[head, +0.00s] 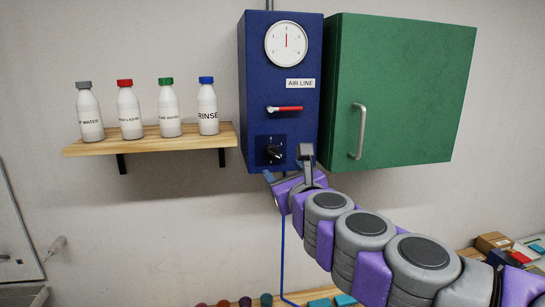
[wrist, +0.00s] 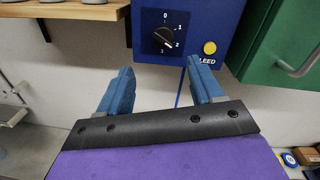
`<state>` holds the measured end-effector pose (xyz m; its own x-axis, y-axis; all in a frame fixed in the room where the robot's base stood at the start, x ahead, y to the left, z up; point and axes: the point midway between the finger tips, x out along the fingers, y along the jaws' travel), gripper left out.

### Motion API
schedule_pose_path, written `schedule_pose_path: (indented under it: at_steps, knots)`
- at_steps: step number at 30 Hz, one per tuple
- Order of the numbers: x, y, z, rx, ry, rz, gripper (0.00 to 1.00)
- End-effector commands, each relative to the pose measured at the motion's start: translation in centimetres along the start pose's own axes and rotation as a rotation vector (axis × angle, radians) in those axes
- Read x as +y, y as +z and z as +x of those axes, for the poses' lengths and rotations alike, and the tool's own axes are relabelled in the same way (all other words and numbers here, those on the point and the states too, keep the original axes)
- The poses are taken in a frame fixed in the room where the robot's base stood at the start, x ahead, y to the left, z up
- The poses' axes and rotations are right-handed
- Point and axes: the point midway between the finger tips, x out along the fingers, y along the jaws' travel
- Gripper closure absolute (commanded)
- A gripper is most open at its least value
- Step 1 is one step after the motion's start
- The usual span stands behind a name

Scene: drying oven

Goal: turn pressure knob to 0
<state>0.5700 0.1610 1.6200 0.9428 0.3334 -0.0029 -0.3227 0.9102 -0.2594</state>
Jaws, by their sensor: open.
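The black pressure knob (head: 273,151) is on a dark square plate low on the blue air line box (head: 255,70). In the wrist view the knob (wrist: 163,38) has a scale from 0 at the top through 1 and 2 to 3 at the bottom. Its pale mark slants, with its lower right end towards 2. My gripper (wrist: 159,65) is open and empty, its blue fingers spread below the knob, apart from it. In the head view my gripper (head: 287,172) is at the box's lower edge, partly hidden by the arm.
A round gauge (head: 286,44) and a red-handled lever (head: 286,109) are above the knob. A yellow BLEED button (wrist: 210,48) is to its right. A green cabinet (head: 400,90) stands right of the box. A wooden shelf (head: 150,143) with several bottles is at left.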

Motion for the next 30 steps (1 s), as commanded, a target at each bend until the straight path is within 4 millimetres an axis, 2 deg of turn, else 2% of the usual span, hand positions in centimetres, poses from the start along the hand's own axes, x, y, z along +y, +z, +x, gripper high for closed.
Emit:
schedule_pose_path:
  at_steps: [9,18,24,30]
  knots:
    - [0.1,-0.1,5.0,0.002,0.002,-0.003,0.34]
    - [0.2,0.0,9.0,0.001,0.001,-0.004,0.34]
    - [0.1,0.1,10.3,0.000,0.000,-0.004,0.34]
    - [-0.2,0.0,10.7,-0.001,0.000,-0.001,0.34]
